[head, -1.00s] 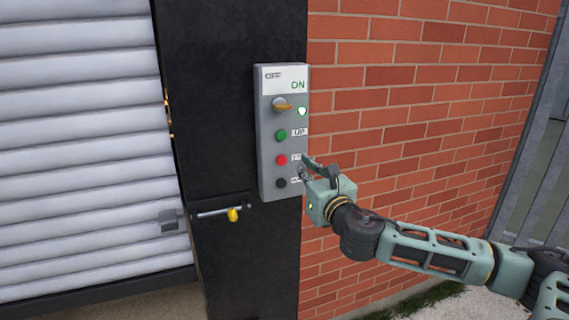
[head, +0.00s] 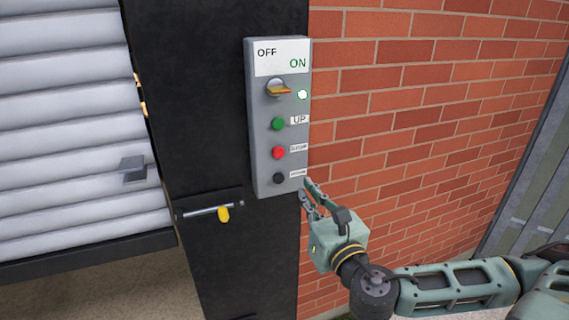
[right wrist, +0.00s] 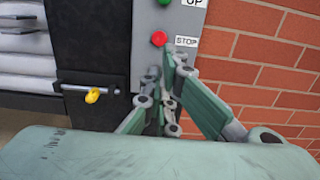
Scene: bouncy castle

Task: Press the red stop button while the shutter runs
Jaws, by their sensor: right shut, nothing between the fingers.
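The red stop button (head: 278,153) is on a grey control box (head: 262,150), below the green UP button (head: 278,124) and above a black button (head: 279,178). My right gripper (head: 308,191) is shut and empty, at the box's lower right edge, below and right of the red button. In the right wrist view the red button (right wrist: 159,39) shows just beyond and above the fingertips (right wrist: 170,62), apart from them in the picture; the black button is hidden. The slatted shutter (head: 60,130) is partly raised, with open ground visible beneath it. My left gripper is out of view.
The box's orange switch (head: 278,90) has a lit lamp (head: 302,95) beside it near ON. A bolt with a yellow knob (head: 223,214) is on the black post (head: 195,100). A brick wall (head: 420,110) stands right of the box.

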